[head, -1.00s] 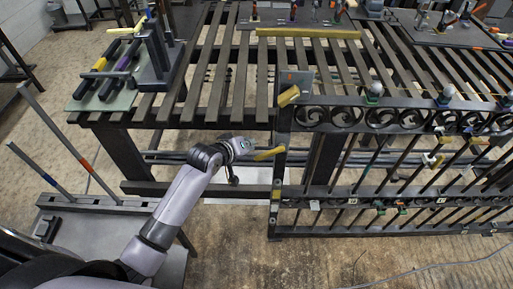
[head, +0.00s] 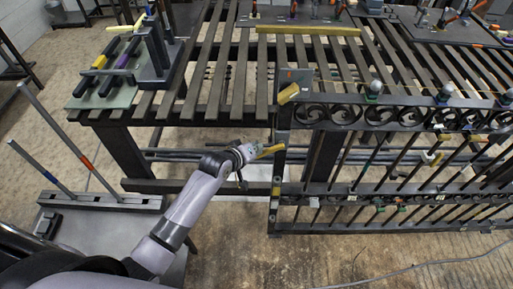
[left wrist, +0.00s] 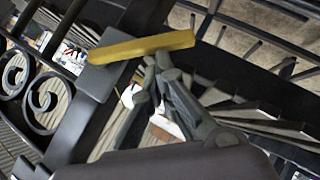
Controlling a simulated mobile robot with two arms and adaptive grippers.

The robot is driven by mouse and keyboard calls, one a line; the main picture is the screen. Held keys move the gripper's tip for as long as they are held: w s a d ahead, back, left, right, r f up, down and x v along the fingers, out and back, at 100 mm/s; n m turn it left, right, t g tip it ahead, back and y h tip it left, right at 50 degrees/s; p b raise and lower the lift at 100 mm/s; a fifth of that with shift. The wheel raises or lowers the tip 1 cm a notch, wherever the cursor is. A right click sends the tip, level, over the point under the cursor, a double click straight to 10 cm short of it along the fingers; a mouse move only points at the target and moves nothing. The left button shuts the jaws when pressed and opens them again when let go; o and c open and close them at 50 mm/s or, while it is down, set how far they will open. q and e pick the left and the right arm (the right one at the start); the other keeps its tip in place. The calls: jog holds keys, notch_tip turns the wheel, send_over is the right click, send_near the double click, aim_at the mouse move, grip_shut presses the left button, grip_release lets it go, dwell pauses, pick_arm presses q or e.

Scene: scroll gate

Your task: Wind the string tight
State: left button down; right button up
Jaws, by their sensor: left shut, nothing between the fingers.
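The dark scroll gate (head: 330,117) stands at the right, in front of the slatted bench. A thin pale line, maybe the string, runs faintly above its top rail; its tension cannot be told. My right gripper is out of view.
A yellow block (head: 289,94) is on top of the left post. The slatted bench (head: 215,70) stands behind, with a rack of handled tools (head: 112,70) at its left. A stand with upright rods (head: 100,202) is at the left. The floor in front of the gate is open.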

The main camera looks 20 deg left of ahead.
pick_arm(q)
jog(key=shift+f+b, duration=0.3)
jog(key=shift+b, duration=0.05)
jog(key=shift+f+n+h+b, duration=0.3)
jog(key=shift+f+h+b, duration=0.2)
jog(key=shift+b, duration=0.35)
jog(key=d+f+n+t+h+b, duration=0.1)
jog(key=b, duration=0.4)
jog(key=d+f+n+t+h+b, duration=0.1)
jog(key=f+b, duration=0.1)
jog(key=b, duration=0.4)
jog(key=w+d+f+n+t+h+b, duration=0.1)
jog(key=n+t+h+b, duration=0.1)
jog(key=b, duration=0.4)
jog(key=shift+d+f, duration=0.25)
jog(key=shift+f, duration=0.05)
